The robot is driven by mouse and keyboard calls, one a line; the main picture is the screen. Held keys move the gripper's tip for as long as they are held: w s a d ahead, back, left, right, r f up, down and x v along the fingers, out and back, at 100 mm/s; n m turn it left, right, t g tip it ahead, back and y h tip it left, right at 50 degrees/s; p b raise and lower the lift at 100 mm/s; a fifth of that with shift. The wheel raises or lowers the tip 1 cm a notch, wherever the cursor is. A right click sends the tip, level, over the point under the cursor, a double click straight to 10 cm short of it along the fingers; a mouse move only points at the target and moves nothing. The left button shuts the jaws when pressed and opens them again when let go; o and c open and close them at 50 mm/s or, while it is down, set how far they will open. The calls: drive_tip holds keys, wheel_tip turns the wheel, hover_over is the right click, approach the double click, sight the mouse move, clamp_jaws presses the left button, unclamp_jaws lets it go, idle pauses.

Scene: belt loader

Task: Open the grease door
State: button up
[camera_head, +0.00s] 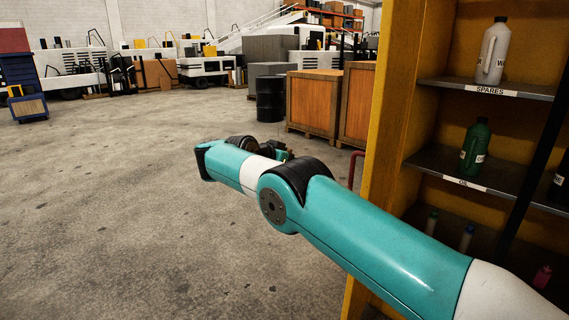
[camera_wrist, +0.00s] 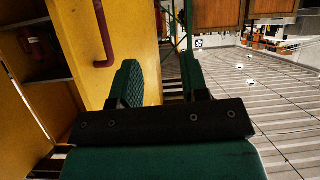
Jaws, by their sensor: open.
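A yellow panel (camera_wrist: 125,30) with a red bar handle (camera_wrist: 104,38) stands ahead and to the left in the wrist view. The handle also shows in the head view as a small red piece (camera_head: 355,168) at the yellow cabinet's left edge. No grease label is readable, so I cannot tell whether this panel is the grease door. My gripper (camera_wrist: 159,62) is open, with nothing seen between its green fingers. It is to the right of the handle and apart from it. In the head view it is mostly hidden behind my arm.
The yellow cabinet (camera_head: 395,130) has open shelves marked SPARES (camera_head: 490,90) and OIL (camera_head: 465,183). A white jug (camera_head: 492,52) and a green bottle (camera_head: 475,146) stand on them. Wooden crates (camera_head: 313,102) and a black drum (camera_head: 270,100) stand behind. The floor at left is clear.

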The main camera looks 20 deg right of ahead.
idle(0.3)
clamp_jaws()
drive_tip(key=w+d+f+n+y+b, duration=0.1)
drive_tip(key=w+d+f+n+y, duration=0.15)
drive_tip(key=d+n+y, duration=0.65)
drive_tip(key=s+d+m+g+y+b, duration=0.3)
drive_tip(key=s+y, duration=0.5)
drive_tip(key=s, duration=1.2)
drive_tip(key=d+f+m+t, duration=0.1)
drive_tip(key=d+f, duration=0.3)
drive_tip(key=d, duration=0.3)
drive_tip(key=d+f+m+t+b, duration=0.1)
drive_tip(key=d+f+m+t, duration=0.15)
drive_tip(key=d, duration=0.55)
drive_tip(key=d+f+m+t, duration=0.1)
drive_tip(key=d+f, duration=0.3)
drive_tip(key=d, duration=0.3)
drive_tip(key=r+p+x, duration=0.1)
drive_tip(key=x, duration=0.5)
drive_tip(key=w+a+r+p+x, duration=0.1)
drive_tip(key=p+x, duration=0.1)
drive_tip(key=x, duration=0.4)
drive_tip(key=shift+w+a+f, duration=0.15)
drive_tip(key=shift+a+f, duration=0.15)
drive_tip(key=shift+a, duration=0.15)
